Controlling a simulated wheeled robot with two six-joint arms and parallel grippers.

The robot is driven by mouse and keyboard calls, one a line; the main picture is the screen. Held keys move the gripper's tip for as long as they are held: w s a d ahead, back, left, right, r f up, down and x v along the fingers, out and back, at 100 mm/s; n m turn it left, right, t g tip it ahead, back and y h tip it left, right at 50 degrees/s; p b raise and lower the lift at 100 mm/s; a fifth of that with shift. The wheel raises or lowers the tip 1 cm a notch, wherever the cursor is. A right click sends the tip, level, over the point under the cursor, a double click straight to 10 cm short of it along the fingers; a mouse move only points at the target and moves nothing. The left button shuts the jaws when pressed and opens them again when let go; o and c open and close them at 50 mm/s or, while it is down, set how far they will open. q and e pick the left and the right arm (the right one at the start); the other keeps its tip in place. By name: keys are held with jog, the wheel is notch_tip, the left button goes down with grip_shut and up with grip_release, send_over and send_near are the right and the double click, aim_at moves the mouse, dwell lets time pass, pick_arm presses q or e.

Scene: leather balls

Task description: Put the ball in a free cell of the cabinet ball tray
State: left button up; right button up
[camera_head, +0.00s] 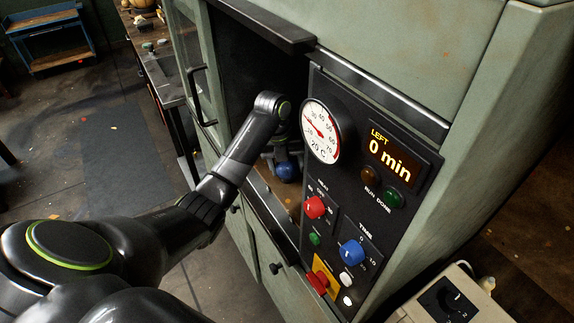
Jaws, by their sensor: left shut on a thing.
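My left arm comes in from the left and reaches into the dark opening of the grey-green cabinet (475,75). My left gripper (284,163) is inside, pointing down, and is shut on a dark blue ball (287,173). The control panel's edge and the arm partly cover the gripper. Below the ball, a narrow strip of brownish surface shows at the bottom of the opening. I cannot make out the tray's cells or which of them are free. I cannot tell whether the ball touches anything below. My right gripper is out of view.
The control panel (370,190) with a dial (320,132) and knobs stands close right of my gripper. A cabinet door (193,75) with a black handle stands open at the left. A workbench (160,75) lies beyond; open floor is at left.

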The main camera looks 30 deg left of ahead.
pick_arm(q)
jog(key=o, duration=1)
jog(key=shift+f, duration=0.1)
jog(key=shift+o, duration=0.2)
jog(key=shift+a+r, duration=0.1)
jog(key=shift+r, duration=0.4)
jog(key=r, duration=0.3)
jog(key=shift+s+a+r, duration=0.1)
jog(key=shift+a+r, duration=0.15)
jog(key=shift+r, duration=0.1)
jog(key=r+p, duration=0.1)
jog(key=r, duration=0.1)
jog(key=r+p, duration=0.1)
jog(key=p, duration=0.1)
jog(key=r+p, duration=0.2)
jog(key=shift+s+a+r, duration=0.3)
jog(key=shift+a, duration=0.1)
jog(key=shift+s+a+r+p, duration=0.1)
jog(key=shift+a+r+p, duration=0.1)
jog(key=shift+r+p, duration=0.8)
jog(key=shift+f, duration=0.15)
